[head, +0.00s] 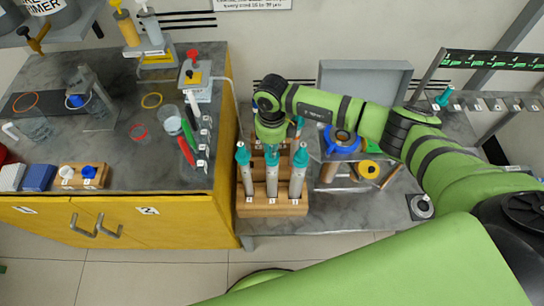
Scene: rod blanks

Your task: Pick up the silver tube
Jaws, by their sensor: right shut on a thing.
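Silver-grey tubes with teal tops stand in a wooden rack (272,209) at the front of the right-hand bench. The left tube (246,178), the middle tube (272,180) and the right tube (297,180) show in the front row, upright. My right gripper (271,143) comes down over the rack from above and behind. It is shut on a tube near the middle of the rack. Its fingers are small and partly covered, so I cannot tell clearly whether that is the middle front tube or one behind it. My left gripper is not in view.
Right of the rack is a stand with a blue ring (342,143) and a yellow roll (369,169). A grey open bin (364,80) stands behind. A rack with hooks (490,102) is at the right. The yellow cabinet (120,222) with lab items is at left.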

